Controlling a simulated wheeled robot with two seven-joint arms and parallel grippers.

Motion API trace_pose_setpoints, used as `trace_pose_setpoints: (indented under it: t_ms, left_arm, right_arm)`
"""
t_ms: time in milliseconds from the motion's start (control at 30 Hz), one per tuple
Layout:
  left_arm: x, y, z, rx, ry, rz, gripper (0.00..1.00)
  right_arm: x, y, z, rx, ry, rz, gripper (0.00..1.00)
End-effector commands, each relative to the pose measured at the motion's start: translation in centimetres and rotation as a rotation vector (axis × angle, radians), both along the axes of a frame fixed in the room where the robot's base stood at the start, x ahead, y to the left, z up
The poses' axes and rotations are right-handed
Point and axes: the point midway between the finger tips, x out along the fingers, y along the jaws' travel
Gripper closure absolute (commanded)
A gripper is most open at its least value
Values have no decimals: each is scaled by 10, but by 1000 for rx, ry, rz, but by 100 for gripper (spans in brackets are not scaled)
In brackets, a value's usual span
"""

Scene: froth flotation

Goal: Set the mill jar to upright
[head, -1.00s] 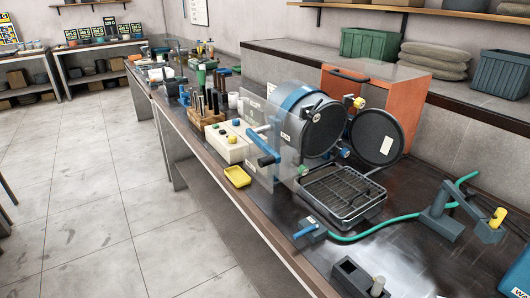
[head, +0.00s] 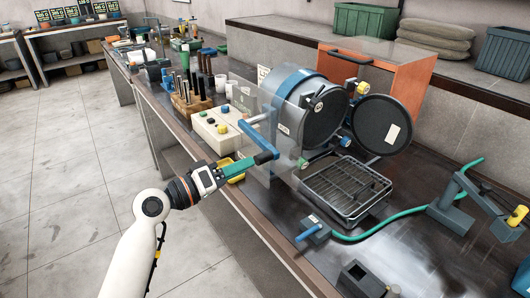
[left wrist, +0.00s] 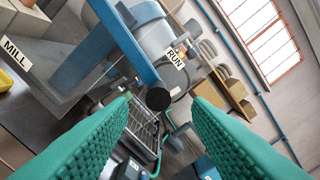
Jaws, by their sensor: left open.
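The mill jar (head: 296,92) is a grey drum with a blue band, lying roughly sideways behind a clear guard. Its dark round end faces right, beside a dark round lid (head: 381,125). A blue lever (head: 255,138) with a dark grip (head: 265,157) stands at the guard's near side. My left gripper (head: 243,166) is open, its green fingers pointing at the grip. In the left wrist view, the lever's black round end (left wrist: 158,98) shows between and beyond the spread fingers (left wrist: 160,112). Contact cannot be told. My right gripper is out of view.
A wire rack in a tray (head: 346,188) sits below the jar. A cream button box (head: 215,128) and yellow dish (head: 237,169) are near the lever. A green hose (head: 400,228) crosses the bench at right. A RUN label (left wrist: 175,60) shows by the drum.

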Motion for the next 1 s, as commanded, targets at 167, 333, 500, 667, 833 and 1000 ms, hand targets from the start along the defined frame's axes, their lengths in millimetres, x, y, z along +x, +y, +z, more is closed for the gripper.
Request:
trace_pose_setpoints:
  t_ms: [167,333,500,667,833,1000]
  left_arm:
    - [22,-31,3,-2,2,-1,55]
    - [37,-51,1,0,1,1,55]
    - [44,-61,0,2,1,1,55]
    - [45,-62,-1,3,1,1,55]
    - [45,-62,-1,2,0,1,60]
    - [44,-62,-1,2,0,1,88]
  right_arm:
    - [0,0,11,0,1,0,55]
    - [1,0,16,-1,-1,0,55]
    - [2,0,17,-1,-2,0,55]
    - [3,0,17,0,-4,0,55]
    - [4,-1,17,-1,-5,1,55]
    - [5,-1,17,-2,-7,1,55]
